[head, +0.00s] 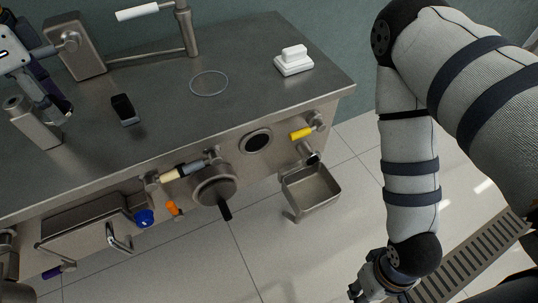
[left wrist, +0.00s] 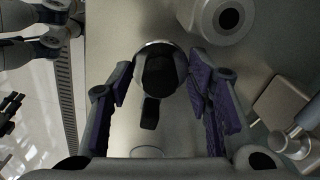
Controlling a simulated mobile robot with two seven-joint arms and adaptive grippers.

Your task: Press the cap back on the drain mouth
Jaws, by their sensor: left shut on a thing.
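My left gripper (head: 62,112) is over the left part of the steel counter. In the left wrist view its purple-padded fingers (left wrist: 160,85) are around a dark round piece with a metal rim, which looks like the cap (left wrist: 160,66). The held piece is mostly hidden in the head view. A short open pipe end, probably the drain mouth (head: 313,158), sits at the front panel's right end above a steel tray. It is well apart from my left gripper. My right gripper (head: 362,290) hangs low at the bottom edge; its finger opening is unclear.
On the counter (head: 160,137) are a grey post (head: 33,124), a small black block (head: 124,108), a tap (head: 187,30), a thin ring (head: 209,83) and a white block (head: 293,62). A yellow handle (head: 301,134) and steel tray (head: 312,190) project in front.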

